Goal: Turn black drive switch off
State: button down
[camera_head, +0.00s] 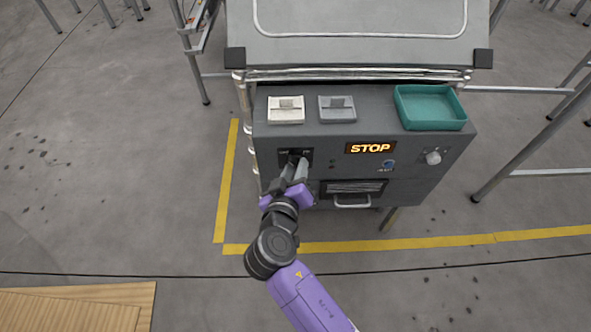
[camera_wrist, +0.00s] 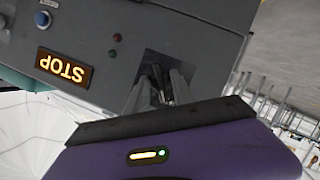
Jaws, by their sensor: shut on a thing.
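The black drive switch (camera_head: 294,153) sits on a dark plate at the left of the grey machine's front panel. My gripper (camera_head: 296,165) is at this switch, its fingers reaching up to the plate. In the wrist view my gripper (camera_wrist: 158,88) is shut with its two grey fingers on either side of the dark switch lever, inside the dark recess. The fingers hide most of the lever, so I cannot tell its position. The lit orange STOP sign (camera_head: 370,148) is right of the switch and also shows in the wrist view (camera_wrist: 64,67).
The panel also has a blue button (camera_head: 389,165), a pale knob (camera_head: 433,157) and a drawer-like slot with a handle (camera_head: 352,199). A teal tray (camera_head: 430,124) and two small blocks (camera_head: 286,110) stand on top. Yellow tape (camera_head: 360,246) marks the floor; metal stands are around.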

jog(key=shift+f+n+h, duration=0.1)
jog(key=shift+n+h, duration=0.3)
jog(key=shift+n, duration=0.5)
jog(key=shift+t, duration=0.3)
jog(key=c, duration=1.5)
grip_release()
jog(key=shift+p+v, duration=0.35)
jog(key=shift+v, duration=3.6)
